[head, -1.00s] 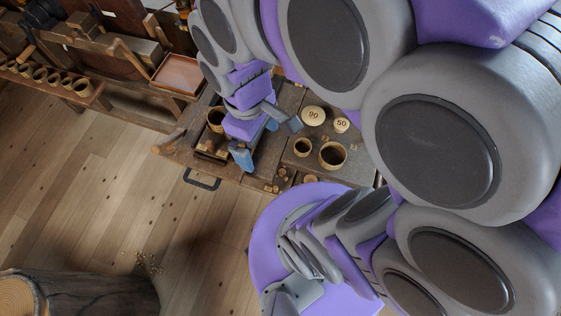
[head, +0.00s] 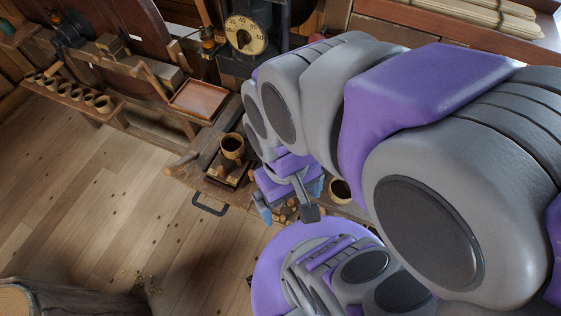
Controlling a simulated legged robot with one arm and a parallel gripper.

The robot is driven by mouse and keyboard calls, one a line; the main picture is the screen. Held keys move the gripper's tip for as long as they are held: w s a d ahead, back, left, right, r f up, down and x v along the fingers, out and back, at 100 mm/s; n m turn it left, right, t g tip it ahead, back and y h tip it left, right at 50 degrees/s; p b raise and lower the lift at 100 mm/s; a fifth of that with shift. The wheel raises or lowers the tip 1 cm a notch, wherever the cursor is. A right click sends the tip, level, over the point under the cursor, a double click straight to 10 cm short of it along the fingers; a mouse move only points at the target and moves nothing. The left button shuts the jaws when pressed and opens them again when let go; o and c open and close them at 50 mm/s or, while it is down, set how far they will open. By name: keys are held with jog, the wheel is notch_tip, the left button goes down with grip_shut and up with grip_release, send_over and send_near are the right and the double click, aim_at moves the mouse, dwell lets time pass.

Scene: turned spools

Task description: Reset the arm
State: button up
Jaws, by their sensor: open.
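My purple and grey arm fills the right and middle of the head view, bent over the workbench. My gripper (head: 290,198) points down over the front part of the bench, with its blue fingers apart. I see nothing held between them, though the arm partly hides the gap. A brown cup (head: 232,146) stands in a dark tray (head: 217,168) to the left of the gripper, apart from it. Another cup (head: 340,191) sits just right of the gripper, partly covered by my arm. The bench top farther right is hidden behind the arm.
A dial gauge (head: 245,36) stands behind the bench. A shallow reddish tray (head: 199,98) and a shelf with several small cups (head: 78,93) lie to the left. A log (head: 80,299) is at lower left.

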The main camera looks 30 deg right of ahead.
notch_tip(320, 180, down, 12)
jog(key=b, duration=1.1)
jog(key=shift+r+b, duration=0.2)
jog(key=shift+b, duration=0.1)
